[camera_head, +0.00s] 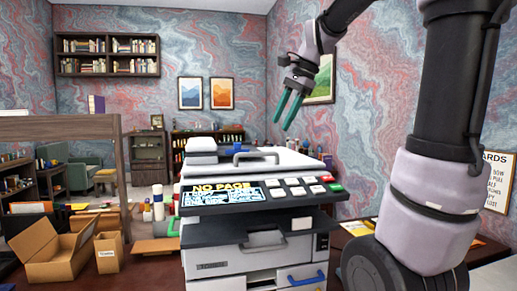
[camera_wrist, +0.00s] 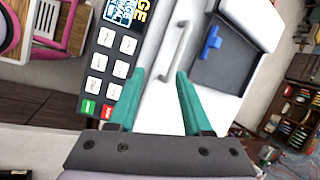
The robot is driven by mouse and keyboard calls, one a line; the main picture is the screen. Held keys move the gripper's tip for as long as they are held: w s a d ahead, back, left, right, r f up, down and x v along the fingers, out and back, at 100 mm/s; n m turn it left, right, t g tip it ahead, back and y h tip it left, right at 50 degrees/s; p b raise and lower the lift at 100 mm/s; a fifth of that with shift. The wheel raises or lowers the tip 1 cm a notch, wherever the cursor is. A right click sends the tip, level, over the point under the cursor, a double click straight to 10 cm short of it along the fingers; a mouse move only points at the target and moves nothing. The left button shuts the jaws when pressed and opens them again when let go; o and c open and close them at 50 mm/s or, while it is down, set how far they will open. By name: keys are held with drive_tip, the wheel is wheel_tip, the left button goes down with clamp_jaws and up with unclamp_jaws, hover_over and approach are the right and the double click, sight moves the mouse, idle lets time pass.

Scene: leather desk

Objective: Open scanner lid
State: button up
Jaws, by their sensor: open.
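The scanner (camera_head: 255,225) is a white and dark grey machine standing in the middle of the head view. Its white lid (camera_head: 275,162) lies shut on top, with a grey bar handle (camera_head: 254,154) on it. The handle also shows in the wrist view (camera_wrist: 180,48), running lengthwise between and beyond my fingers. The control panel (camera_head: 258,193) at the front has a "NO PAGE" screen and several buttons. My gripper (camera_head: 291,110) has green fingers, is open and empty, and hangs in the air above the lid, apart from it. The wrist view shows my gripper (camera_wrist: 158,98) facing the lid.
An open cardboard box (camera_head: 52,255) and a smaller box (camera_head: 109,252) stand left of the scanner. A wooden post and beam (camera_head: 60,127) rise at the left. Dark shelves (camera_head: 150,155) stand at the back. The air above the scanner is free.

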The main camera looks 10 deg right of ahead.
sight(261, 153)
drive_tip(key=w+m+g, duration=0.1)
drive_tip(key=w+m, duration=0.3)
drive_tip(key=w, duration=0.1)
drive_tip(key=shift+y, duration=0.3)
drive_tip(key=x, duration=1)
drive_tip(key=shift+a, duration=0.35)
clamp_jaws()
idle(0.5)
